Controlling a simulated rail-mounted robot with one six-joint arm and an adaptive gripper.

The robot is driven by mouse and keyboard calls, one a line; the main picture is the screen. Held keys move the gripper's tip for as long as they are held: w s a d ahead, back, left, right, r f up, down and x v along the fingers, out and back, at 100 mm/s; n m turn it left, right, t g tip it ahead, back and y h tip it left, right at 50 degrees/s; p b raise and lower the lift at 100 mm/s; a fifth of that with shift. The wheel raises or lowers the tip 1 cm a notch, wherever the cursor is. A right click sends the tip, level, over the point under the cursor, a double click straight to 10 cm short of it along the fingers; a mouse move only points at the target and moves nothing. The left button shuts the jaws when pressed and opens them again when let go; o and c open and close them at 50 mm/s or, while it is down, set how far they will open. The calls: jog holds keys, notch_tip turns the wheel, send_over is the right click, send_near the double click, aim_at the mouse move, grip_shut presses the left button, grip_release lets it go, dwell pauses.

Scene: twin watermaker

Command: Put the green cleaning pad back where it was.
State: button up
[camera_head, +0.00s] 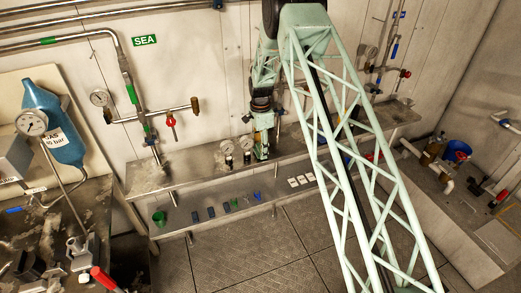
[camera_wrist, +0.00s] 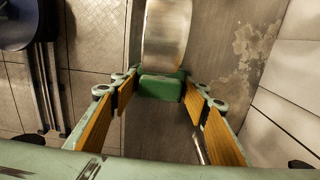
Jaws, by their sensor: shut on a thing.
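The green cleaning pad (camera_wrist: 161,88) is between the fingertips of my gripper (camera_wrist: 160,92) in the wrist view. My gripper is shut on it, with one orange-brown-lined finger on each side. A shiny, rounded metal piece (camera_wrist: 165,35) is right beyond the pad; I cannot tell whether they touch. In the head view my gripper (camera_head: 262,152) points down at the upper metal shelf (camera_head: 188,178), near the small gauges. The pad is too small there to make out clearly.
Two small gauges (camera_head: 227,147) stand left of my gripper. The lower shelf (camera_head: 178,222) holds a green cup (camera_head: 159,218), several small dark blue pieces (camera_head: 211,212) and several white pieces (camera_head: 300,181). A red-handled valve (camera_head: 170,121) and pipes line the wall. Floor in front is clear.

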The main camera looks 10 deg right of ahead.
jog(key=shift+f, duration=0.15)
jog(key=o, duration=1)
jog(key=shift+c, duration=0.2)
notch_tip(320, 180, up, 12)
jog(key=shift+r, duration=0.2)
dwell(0.9)
